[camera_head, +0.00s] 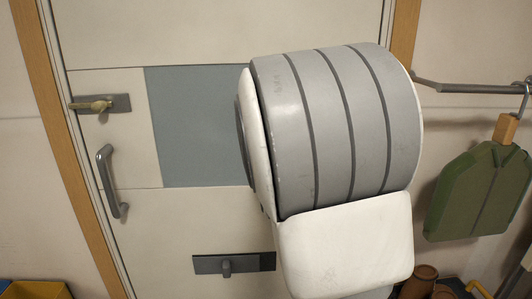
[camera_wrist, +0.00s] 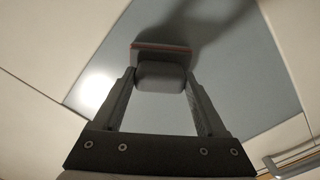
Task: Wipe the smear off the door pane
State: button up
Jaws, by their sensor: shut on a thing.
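The door pane (camera_head: 195,125) is a flat blue-grey panel in the door, partly hidden by my arm in the head view. In the wrist view the pane (camera_wrist: 245,65) fills the middle. My gripper (camera_wrist: 160,80) is shut on a grey block-shaped wiper (camera_wrist: 160,52) with a thin orange-red stripe near its far edge. The wiper is in front of the pane; I cannot tell whether it touches. I cannot make out a smear; a bright glare patch and a dark shadow show on the pane. The gripper is hidden behind my arm in the head view.
The door carries a lever (camera_head: 95,104), a grey pull handle (camera_head: 107,175) and a dark latch plate (camera_head: 210,264). A rail (camera_head: 470,88) juts from the right wall, with a green item (camera_head: 475,195) hanging there. A yellow bin (camera_head: 38,290) and brown pots (camera_head: 420,282) stand low.

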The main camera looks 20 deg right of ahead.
jog(key=w+a+p, duration=0.3)
jog(key=w+a, duration=0.1)
jog(key=a, duration=0.9)
jog(key=shift+w+a+p, duration=0.2)
jog(key=shift+p, duration=0.15)
dwell(0.7)
jog(key=shift+p+v, duration=0.5)
jog(key=shift+v, duration=2.5)
jog(key=v, duration=0.3)
jog(key=shift+p, duration=0.35)
jog(key=shift+w+d+r, duration=0.1)
